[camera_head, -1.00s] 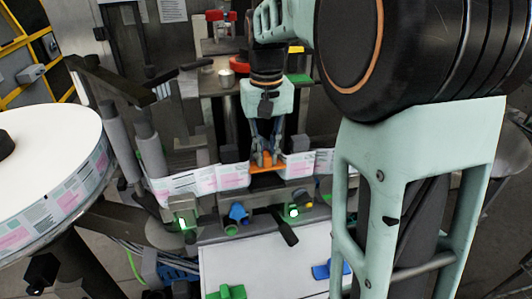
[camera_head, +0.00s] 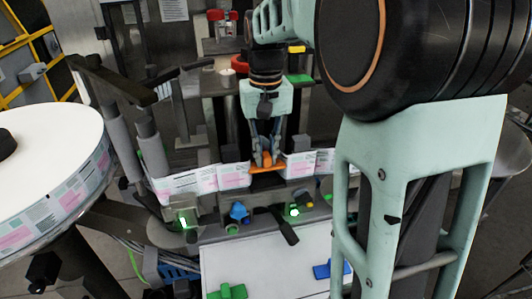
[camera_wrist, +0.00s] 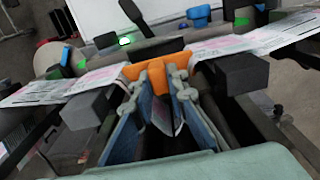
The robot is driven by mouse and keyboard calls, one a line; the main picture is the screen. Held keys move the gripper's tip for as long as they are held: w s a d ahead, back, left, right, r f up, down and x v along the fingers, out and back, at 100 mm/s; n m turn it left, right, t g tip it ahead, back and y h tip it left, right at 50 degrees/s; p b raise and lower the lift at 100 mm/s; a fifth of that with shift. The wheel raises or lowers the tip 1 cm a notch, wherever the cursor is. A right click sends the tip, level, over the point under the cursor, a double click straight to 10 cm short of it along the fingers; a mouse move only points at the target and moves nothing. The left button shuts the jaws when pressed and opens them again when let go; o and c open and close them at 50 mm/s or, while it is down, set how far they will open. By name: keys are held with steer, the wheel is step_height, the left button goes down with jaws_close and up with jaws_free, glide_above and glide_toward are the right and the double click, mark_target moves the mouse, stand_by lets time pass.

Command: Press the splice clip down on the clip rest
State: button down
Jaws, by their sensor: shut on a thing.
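The orange splice clip (camera_head: 267,168) is at the label web, in the gap between its left length (camera_head: 205,180) and its right length (camera_head: 305,163). My gripper (camera_head: 267,157) points down and is shut on the clip's raised middle part. In the wrist view the clip (camera_wrist: 150,68) lies across the gap, with the web on both sides and my gripper's blue fingers (camera_wrist: 160,95) behind it. The clip rest under the clip is hidden, so I cannot tell whether the clip touches it.
A large white label reel (camera_head: 45,165) stands at the left. A green piece (camera_head: 228,292) and a blue piece (camera_head: 328,269) lie on the white front surface (camera_head: 262,268). Dark blocks (camera_wrist: 240,72) flank my fingers. A black lever (camera_head: 284,226) sticks out at the front.

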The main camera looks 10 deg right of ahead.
steer(key=shift+f, duration=0.1)
steer(key=shift+f, duration=0.3)
steer(key=shift+r, duration=0.1)
steer(key=shift+s+d+r, duration=0.15)
steer(key=shift+r, duration=0.15)
steer(key=shift+f, duration=0.35)
stand_by(1.0)
